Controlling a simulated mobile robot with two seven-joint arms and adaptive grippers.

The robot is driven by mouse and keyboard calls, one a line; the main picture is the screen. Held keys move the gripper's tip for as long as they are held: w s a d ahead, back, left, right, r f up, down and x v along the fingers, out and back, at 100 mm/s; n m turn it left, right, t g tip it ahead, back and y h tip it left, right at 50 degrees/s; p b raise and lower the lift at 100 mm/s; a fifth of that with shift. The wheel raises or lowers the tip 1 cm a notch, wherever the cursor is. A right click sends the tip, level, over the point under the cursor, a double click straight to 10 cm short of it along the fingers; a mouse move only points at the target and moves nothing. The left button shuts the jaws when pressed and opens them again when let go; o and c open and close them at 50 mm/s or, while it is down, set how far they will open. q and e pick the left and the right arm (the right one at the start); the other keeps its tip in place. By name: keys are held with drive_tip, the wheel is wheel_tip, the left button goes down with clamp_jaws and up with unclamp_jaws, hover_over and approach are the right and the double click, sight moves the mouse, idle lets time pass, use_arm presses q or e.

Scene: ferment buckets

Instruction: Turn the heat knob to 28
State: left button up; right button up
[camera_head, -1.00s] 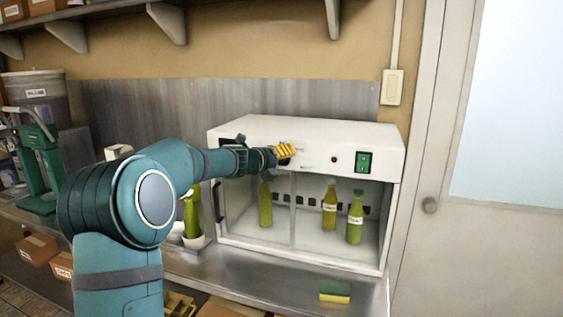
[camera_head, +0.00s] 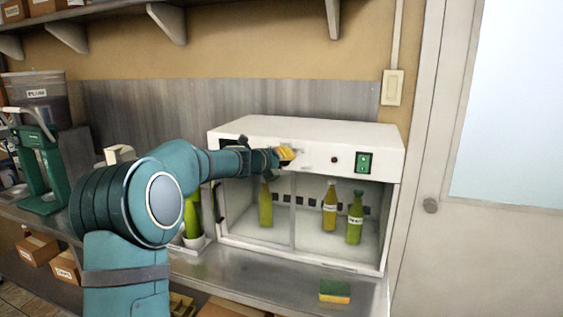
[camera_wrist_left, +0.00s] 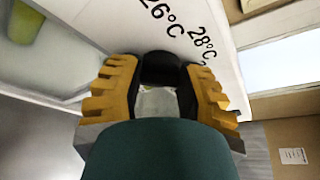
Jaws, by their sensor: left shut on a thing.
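My left gripper (camera_head: 286,155) is at the front panel of the white heating cabinet (camera_head: 310,130). In the left wrist view its yellow-padded fingers (camera_wrist_left: 163,95) are closed around the dark heat knob (camera_wrist_left: 163,68). The knob's pointer cannot be made out. Printed marks "26°C" (camera_wrist_left: 160,18) and "28°C" (camera_wrist_left: 203,42) show on the white panel beside the knob. In the head view the gripper hides the knob. My right gripper is in neither view.
Several green bottles stand inside the cabinet, one of them at the right (camera_head: 355,217). A green switch (camera_head: 363,161) and a red lamp (camera_head: 335,160) are on the panel. A sponge (camera_head: 335,291) lies on the metal counter (camera_head: 270,285) in front.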

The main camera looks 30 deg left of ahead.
use_arm(q)
drive_tip(key=n, duration=0.2)
drive_tip(key=n+t+h+b, duration=0.1)
drive_tip(key=n, duration=0.1)
drive_tip(key=shift+f+t+h, duration=0.1)
drive_tip(key=shift+t+h, duration=0.2)
drive_tip(key=shift+n+t+b, duration=0.5)
drive_tip(key=shift+n+t, duration=0.1)
drive_tip(key=shift+n, duration=0.8)
drive_tip(key=o, duration=1.2)
